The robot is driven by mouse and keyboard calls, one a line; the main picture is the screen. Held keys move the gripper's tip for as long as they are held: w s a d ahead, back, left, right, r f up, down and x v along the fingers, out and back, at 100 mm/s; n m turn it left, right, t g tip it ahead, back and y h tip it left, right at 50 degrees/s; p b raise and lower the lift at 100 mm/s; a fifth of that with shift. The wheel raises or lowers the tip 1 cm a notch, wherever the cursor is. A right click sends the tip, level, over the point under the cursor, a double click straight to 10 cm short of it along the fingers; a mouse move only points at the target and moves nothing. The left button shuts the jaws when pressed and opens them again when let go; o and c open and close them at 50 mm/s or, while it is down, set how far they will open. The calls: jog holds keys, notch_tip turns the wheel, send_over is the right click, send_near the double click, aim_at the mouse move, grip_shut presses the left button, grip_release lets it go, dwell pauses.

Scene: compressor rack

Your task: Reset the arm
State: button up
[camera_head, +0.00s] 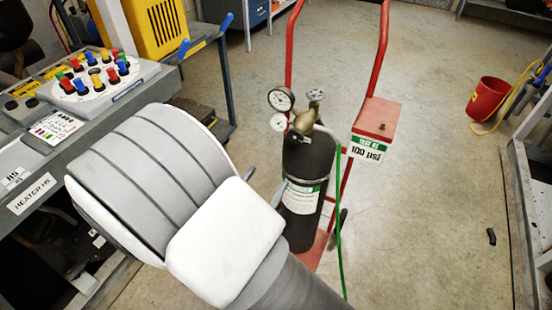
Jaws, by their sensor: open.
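My own arm (225,240) fills the lower left and centre of the head view. A thick ribbed grey link with white shell parts shows there, and a darker grey section runs down to the bottom edge. My gripper is not in this view, so its jaws and anything between them cannot be seen. The arm covers part of the grey bench front and some of the floor in front of the gas cylinder.
A black gas cylinder (305,180) with gauges stands on a red cart (380,118), close to the arm in the picture. A control panel (95,80) with coloured knobs is at left. A red bucket (487,98) stands right. Open floor (430,210) lies right of the cart.

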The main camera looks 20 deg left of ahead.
jog(key=w+d+r+m+g+h+p, duration=0.15)
jog(key=d+r+m+g+h, duration=0.3)
jog(key=d, duration=0.45)
jog(key=d+r+m+g+h+p, duration=0.1)
jog(key=d+r+m+g+p, duration=0.1)
jog(key=d+r+m+g, duration=0.45)
jog(key=d+r+m+g+h+p, duration=0.2)
jog(key=d+r+m+h, duration=0.15)
jog(key=d+m, duration=0.55)
jog(key=s+d+r+m+y+p, duration=0.3)
jog(key=s+d+r+m+y, duration=0.1)
jog(key=r+m, duration=0.3)
jog(key=s+d+r+m+y+p, duration=0.3)
jog(key=s+d+r+m+y, duration=0.1)
jog(key=s+r+m+y, duration=0.1)
notch_tip(320, 180, up, 3)
jog(key=shift+d+r+m+t+y, duration=0.25)
jog(key=shift+m+y, duration=0.35)
jog(key=shift+m, duration=0.5)
jog(key=shift+f, duration=0.2)
